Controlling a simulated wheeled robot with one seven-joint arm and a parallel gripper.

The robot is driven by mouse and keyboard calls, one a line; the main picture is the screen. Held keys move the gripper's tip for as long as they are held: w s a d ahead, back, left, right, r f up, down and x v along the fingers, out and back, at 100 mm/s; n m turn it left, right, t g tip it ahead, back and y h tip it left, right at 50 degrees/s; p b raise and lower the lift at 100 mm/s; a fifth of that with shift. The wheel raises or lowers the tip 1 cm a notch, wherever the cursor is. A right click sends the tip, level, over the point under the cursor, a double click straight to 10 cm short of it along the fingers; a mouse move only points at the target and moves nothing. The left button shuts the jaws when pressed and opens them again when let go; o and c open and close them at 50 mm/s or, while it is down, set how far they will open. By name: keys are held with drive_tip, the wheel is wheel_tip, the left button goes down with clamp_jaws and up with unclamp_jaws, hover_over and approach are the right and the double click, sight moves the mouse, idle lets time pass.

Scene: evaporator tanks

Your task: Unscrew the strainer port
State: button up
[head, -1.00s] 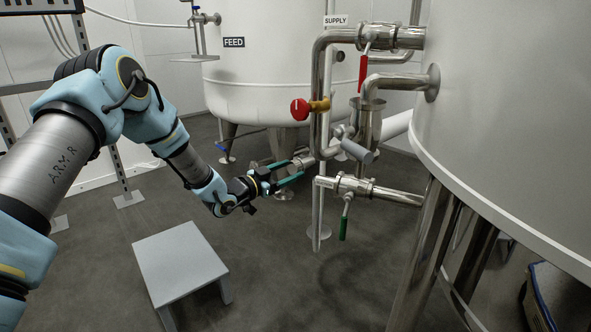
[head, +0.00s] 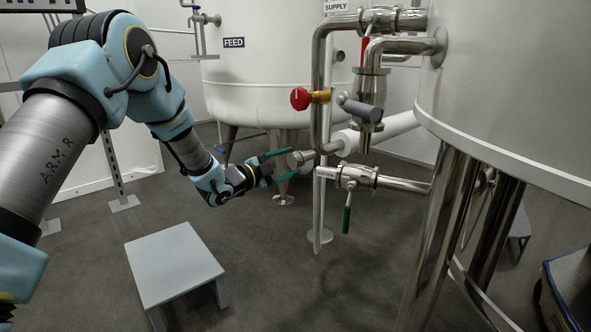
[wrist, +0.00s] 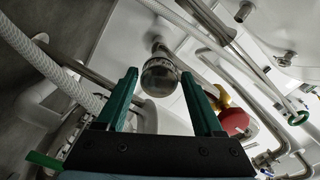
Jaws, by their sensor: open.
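The strainer port appears to be the round metal cap (head: 296,160) on the end of a short pipe branch, left of the vertical supply pipe. In the wrist view the cap (wrist: 159,76) is a shiny, short cylinder facing me. My gripper (head: 290,163) is open, its two green fingers pointing right at the cap, one above and one below it in the head view. In the wrist view the fingers (wrist: 165,95) flank the cap with gaps beside it. I cannot tell how far the tips reach along its side.
A red knob (head: 300,98) sits on the supply pipe above the cap. A green-handled valve (head: 347,215) and a grey cylinder (head: 359,108) are to the right. A white feed tank (head: 265,100) stands behind. A grey step stool (head: 175,262) is on the floor below my arm.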

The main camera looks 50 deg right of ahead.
drive_tip(key=shift+m, duration=0.3)
drive_tip(key=shift+f+m+b, duration=0.15)
drive_tip(key=shift+m+b, duration=0.35)
drive_tip(key=shift+b, duration=0.35)
drive_tip(key=m+b, duration=0.2)
drive_tip(key=b, duration=0.1)
drive_tip(key=shift+m, duration=0.3)
drive_tip(key=shift+r+m+b, duration=0.2)
drive_tip(key=shift+m+b, duration=0.6)
drive_tip(key=shift+b, duration=0.05)
